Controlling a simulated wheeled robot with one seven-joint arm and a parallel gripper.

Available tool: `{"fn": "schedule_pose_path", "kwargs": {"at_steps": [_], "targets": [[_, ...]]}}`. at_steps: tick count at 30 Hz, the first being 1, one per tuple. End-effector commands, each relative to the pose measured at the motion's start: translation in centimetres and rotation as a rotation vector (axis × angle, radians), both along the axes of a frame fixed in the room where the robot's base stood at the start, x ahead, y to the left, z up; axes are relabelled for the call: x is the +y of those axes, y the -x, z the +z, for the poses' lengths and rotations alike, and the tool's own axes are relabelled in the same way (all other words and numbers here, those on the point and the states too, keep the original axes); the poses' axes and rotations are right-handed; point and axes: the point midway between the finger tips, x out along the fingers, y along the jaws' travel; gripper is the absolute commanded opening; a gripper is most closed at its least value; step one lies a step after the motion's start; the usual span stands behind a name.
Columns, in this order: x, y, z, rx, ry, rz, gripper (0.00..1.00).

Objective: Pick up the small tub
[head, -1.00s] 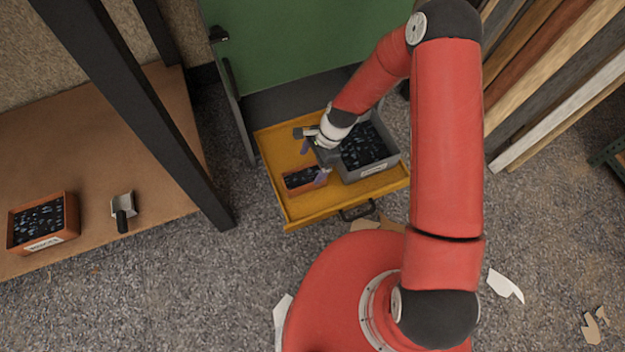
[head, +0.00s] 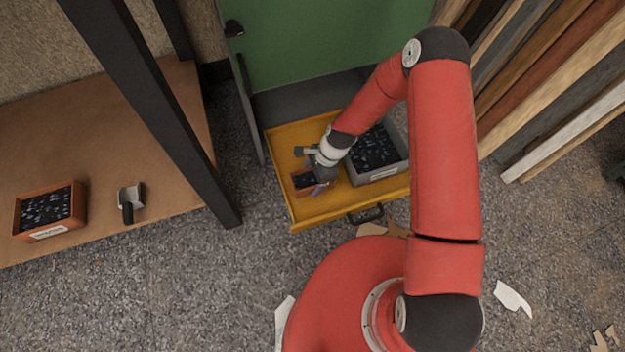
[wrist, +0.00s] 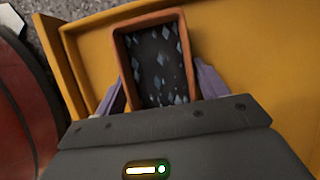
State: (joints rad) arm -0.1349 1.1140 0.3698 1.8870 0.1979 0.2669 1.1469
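The small tub (head: 303,180) is orange-brown and holds dark bits with pale blue flecks. It sits in the open yellow drawer (head: 306,211), left of a larger grey tub (head: 389,172). In the wrist view the small tub (wrist: 157,62) lies between the two purple fingers of my gripper (wrist: 160,90). One finger is on each side of it, near its lower half. The fingers are spread wide; the left one shows a slight gap and the right one is very close to the wall. In the head view my gripper (head: 322,180) is low over the tub and partly hides it.
A wooden bench (head: 95,150) at the left bears another orange tub (head: 48,211) and a metal scoop (head: 131,201). A dark post (head: 150,105) stands between bench and drawer. Boards (head: 560,80) lean at the right. Pale scraps (head: 513,298) lie on the floor.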

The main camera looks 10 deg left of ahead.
Motion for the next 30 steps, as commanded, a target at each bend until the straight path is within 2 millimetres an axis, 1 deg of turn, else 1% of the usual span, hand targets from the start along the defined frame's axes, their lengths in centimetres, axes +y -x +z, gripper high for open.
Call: {"fn": "schedule_pose_path", "kwargs": {"at_steps": [1, 8, 16, 20, 23, 26, 30], "targets": [[0.0, 0.0, 0.0, 0.000, 0.000, 0.000, 0.66], [0.0, 0.0, 0.0, 0.000, 0.000, 0.000, 0.36], [0.0, 0.0, 0.2, 0.000, 0.000, 0.000, 0.36], [0.0, -0.1, 1.0, -0.001, 0.000, 0.000, 0.36], [0.0, -0.1, 2.4, -0.003, -0.001, 0.001, 0.36], [0.0, -0.1, 4.8, -0.005, -0.001, 0.000, 0.36], [0.0, -0.1, 9.2, -0.005, 0.000, 0.000, 0.36]]}}
